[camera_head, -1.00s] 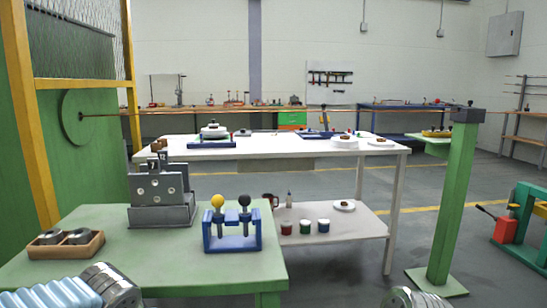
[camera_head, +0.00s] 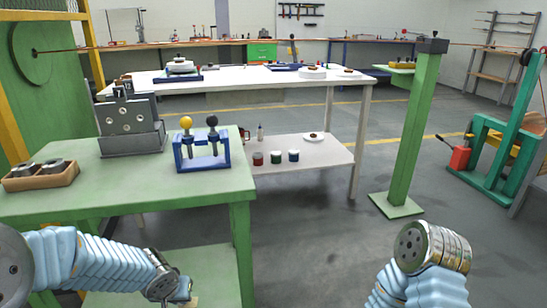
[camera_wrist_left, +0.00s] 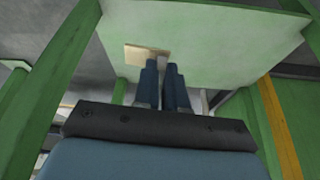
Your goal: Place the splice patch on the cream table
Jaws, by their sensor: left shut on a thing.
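The splice patch (camera_wrist_left: 140,53) is a small flat beige rectangle at my left fingertips in the left wrist view. My left gripper (camera_wrist_left: 166,62) is shut on it, over a pale green surface. In the head view the left gripper (camera_head: 182,290) is low at the left, by the green table's lower shelf (camera_head: 215,265); a sliver of beige (camera_head: 193,301) shows there. The cream table (camera_head: 235,79) stands farther back, beyond the green table, with a lower shelf (camera_head: 320,155). My right arm shows at the lower right, but its gripper is out of view.
The green table (camera_head: 110,185) holds a grey metal block (camera_head: 130,125), a blue stand (camera_head: 202,152) and a wooden tray (camera_head: 40,178). Cups and a plate sit on the cream table's lower shelf. A green post (camera_head: 412,130) stands right of it. Open floor lies in front.

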